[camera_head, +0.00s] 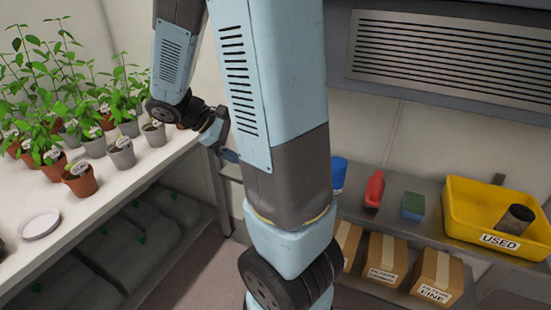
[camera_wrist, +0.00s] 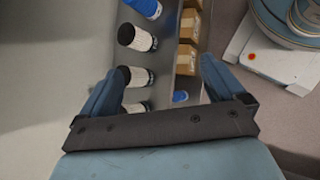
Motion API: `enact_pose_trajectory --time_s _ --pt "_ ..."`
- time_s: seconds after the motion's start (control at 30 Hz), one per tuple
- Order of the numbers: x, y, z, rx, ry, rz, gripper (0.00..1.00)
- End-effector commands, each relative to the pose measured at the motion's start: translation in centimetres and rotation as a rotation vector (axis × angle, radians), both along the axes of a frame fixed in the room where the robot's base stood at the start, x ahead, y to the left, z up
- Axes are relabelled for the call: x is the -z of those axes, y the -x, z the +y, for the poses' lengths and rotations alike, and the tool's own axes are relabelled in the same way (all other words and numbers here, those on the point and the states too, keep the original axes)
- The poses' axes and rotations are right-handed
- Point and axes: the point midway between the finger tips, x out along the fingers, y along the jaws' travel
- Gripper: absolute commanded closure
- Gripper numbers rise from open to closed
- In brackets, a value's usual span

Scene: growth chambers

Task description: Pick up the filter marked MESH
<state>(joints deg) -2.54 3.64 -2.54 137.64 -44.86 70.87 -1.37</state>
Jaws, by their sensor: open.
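In the wrist view several filters with pale, printed bodies stand in a line on a shelf. The middle and lower filters lie near the left finger in the picture. I cannot judge the distance to them. In the head view my arm hides that part of the shelf.
A blue container (camera_head: 338,173), a red object (camera_head: 375,189), a green-blue block (camera_head: 413,205) and a yellow bin (camera_head: 475,234) marked USED share the metal shelf. A dark cylinder (camera_head: 515,219) lies in the bin. Cardboard boxes (camera_head: 437,277) stand below. A plant bench (camera_head: 140,165) is left.

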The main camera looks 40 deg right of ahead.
Motion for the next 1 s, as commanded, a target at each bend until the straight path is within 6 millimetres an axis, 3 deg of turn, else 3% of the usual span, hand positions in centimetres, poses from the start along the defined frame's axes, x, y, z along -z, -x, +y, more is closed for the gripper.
enact_pose_trajectory --time_s 0.5,0.8,1.0 --pt "7.1 -5.8 -5.5 -0.273 0.318 0.469 0.03" --pt "12.0 -9.0 -7.2 -0.454 0.469 0.686 0.03" --pt "13.9 -10.1 -7.6 -0.525 0.522 0.757 0.03"
